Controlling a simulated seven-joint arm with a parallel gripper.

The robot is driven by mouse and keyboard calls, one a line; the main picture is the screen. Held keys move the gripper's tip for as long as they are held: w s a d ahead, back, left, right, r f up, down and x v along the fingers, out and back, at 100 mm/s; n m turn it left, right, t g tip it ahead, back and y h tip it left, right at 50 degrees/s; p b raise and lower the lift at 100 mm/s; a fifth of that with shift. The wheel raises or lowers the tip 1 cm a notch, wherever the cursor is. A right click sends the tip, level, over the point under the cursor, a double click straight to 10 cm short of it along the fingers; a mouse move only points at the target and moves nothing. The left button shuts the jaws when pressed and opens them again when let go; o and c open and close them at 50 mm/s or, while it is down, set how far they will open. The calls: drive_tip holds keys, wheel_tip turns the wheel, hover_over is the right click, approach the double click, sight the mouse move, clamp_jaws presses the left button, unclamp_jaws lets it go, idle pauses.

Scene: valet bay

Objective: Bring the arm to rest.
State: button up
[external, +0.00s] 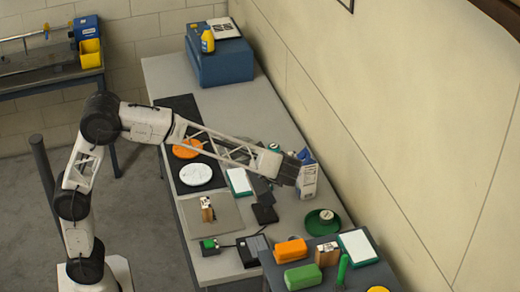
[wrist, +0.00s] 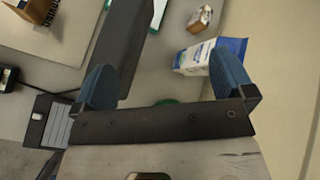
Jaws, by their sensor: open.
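My gripper (external: 290,168) is at the end of the outstretched arm, above the right side of the long grey table (external: 240,95). In the wrist view, its two blue fingers (wrist: 162,65) are wide apart with nothing gripped between them. A white and blue carton (external: 309,182) stands close beside the gripper in the external view. The carton also shows in the wrist view (wrist: 198,58), partly behind the right finger; whether they touch I cannot tell.
A green dish (external: 314,226) lies below the carton. White (external: 196,174) and orange (external: 187,147) discs lie on a dark mat. A blue box (external: 220,65) is at the back; the wall runs along the right.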

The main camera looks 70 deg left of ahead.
drive_tip(key=s+r+n+h, duration=0.1)
drive_tip(key=s+n+h, duration=0.45)
drive_tip(key=s, duration=1.85)
drive_tip(key=s+d+f+n+t+h, duration=0.1)
drive_tip(key=s+f+n+h, duration=0.1)
drive_tip(key=s, duration=0.8)
drive_tip(key=s+d+f+n+t+h, duration=0.1)
drive_tip(key=s+d+f+n+h, duration=0.1)
drive_tip(key=s, duration=0.9)
wheel_tip(320, 180, down, 2)
drive_tip(key=shift+s+h, duration=0.3)
drive_tip(key=shift+h, duration=0.45)
